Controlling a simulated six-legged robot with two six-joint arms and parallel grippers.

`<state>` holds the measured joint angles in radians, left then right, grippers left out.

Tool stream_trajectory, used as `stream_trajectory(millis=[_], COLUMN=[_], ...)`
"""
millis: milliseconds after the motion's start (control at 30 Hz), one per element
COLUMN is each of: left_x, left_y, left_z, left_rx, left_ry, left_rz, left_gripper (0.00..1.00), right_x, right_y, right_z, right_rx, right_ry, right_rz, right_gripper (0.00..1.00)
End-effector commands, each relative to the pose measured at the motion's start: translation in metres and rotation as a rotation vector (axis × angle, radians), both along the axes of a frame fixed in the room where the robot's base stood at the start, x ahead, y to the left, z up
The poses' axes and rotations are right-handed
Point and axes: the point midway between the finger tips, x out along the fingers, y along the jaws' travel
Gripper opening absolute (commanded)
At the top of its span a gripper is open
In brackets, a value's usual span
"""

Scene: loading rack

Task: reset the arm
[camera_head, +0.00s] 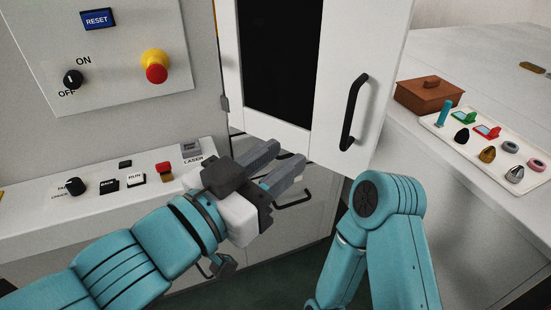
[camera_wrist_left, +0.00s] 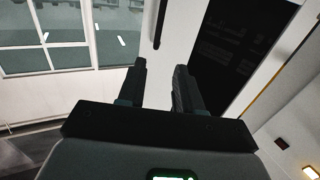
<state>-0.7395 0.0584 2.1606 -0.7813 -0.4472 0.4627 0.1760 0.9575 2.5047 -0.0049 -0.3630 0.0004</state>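My left gripper (camera_head: 289,153) reaches in from the lower left in the head view. Its two grey fingers are apart with nothing between them, in front of the machine's white door (camera_head: 366,45). The left wrist view also shows the two dark fingers (camera_wrist_left: 160,66) apart and empty. My right arm (camera_head: 385,210) shows as a bent teal elbow at the lower middle right; its gripper is not visible.
The door's black handle (camera_head: 353,112) is close to the right of the left gripper. A control panel (camera_head: 120,90) and a button ledge (camera_head: 110,205) are on the left. A counter (camera_head: 465,70) on the right holds a brown box (camera_head: 428,97) and a white tray (camera_head: 455,155) of small items.

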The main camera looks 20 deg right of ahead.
Motion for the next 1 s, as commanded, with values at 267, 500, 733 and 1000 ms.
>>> stream_trajectory(millis=[267, 500, 733, 1000], left_x=[0.000, 0.063, 0.122, 0.057], left_y=[0.000, 0.032, 0.108, 0.204], left_z=[0.000, -0.047, -0.214, -0.405], left_rx=[0.000, 0.060, 0.166, 0.252], left_ry=[0.000, 0.129, 0.560, 1.154], left_rz=[0.001, 0.126, 0.350, 0.614], left_gripper=[0.35, 0.35, 0.35, 0.35], right_x=[0.000, 0.000, 0.000, 0.000], right_y=[0.000, 0.000, 0.000, 0.000], right_z=[0.000, 0.015, 0.036, 0.058], right_rx=[0.000, 0.000, 0.000, 0.000], right_ry=[0.000, 0.000, 0.000, 0.000], right_rz=[0.000, 0.000, 0.000, 0.000], right_gripper=[0.00, 0.00, 0.00, 0.00])
